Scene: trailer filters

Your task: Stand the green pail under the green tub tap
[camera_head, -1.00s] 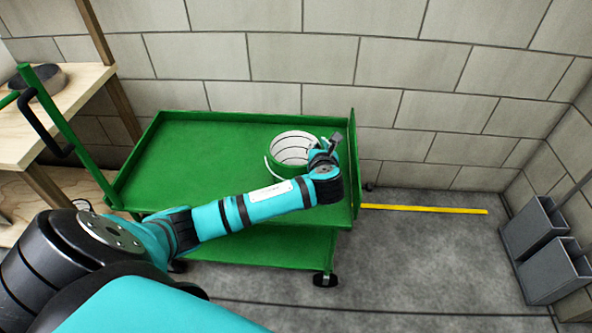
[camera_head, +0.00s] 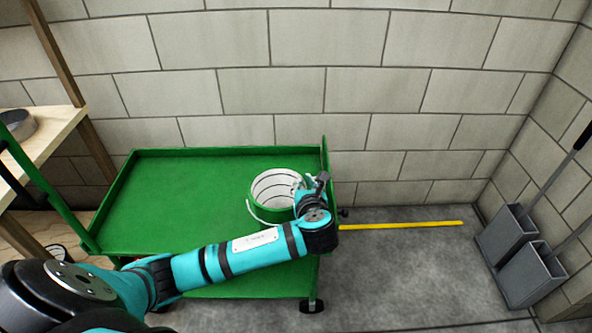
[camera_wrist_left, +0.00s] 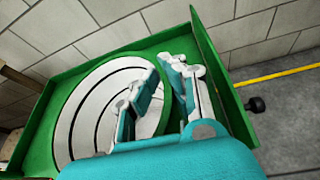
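The green pail (camera_head: 262,212) stands upright on the green cart's top, near its right end. Its inside is white with dark rings, and a thin pale bail hangs at its left side. My left gripper (camera_head: 312,186) is at the pail's right rim. In the left wrist view, the fingers (camera_wrist_left: 165,92) are apart, one over the pail's white inside (camera_wrist_left: 92,100) and one on the outer side, with the green rim between them. I see no clear grip on the wall. The green tub and its tap are not in view. My right gripper is not in view.
The green cart (camera_head: 160,190) has a raised edge and stands by a block wall. A wooden bench (camera_head: 50,135) with a dark round item is at left. Two grey bins (camera_head: 528,270) stand at right. A yellow strip (camera_head: 400,225) crosses the clear grey floor.

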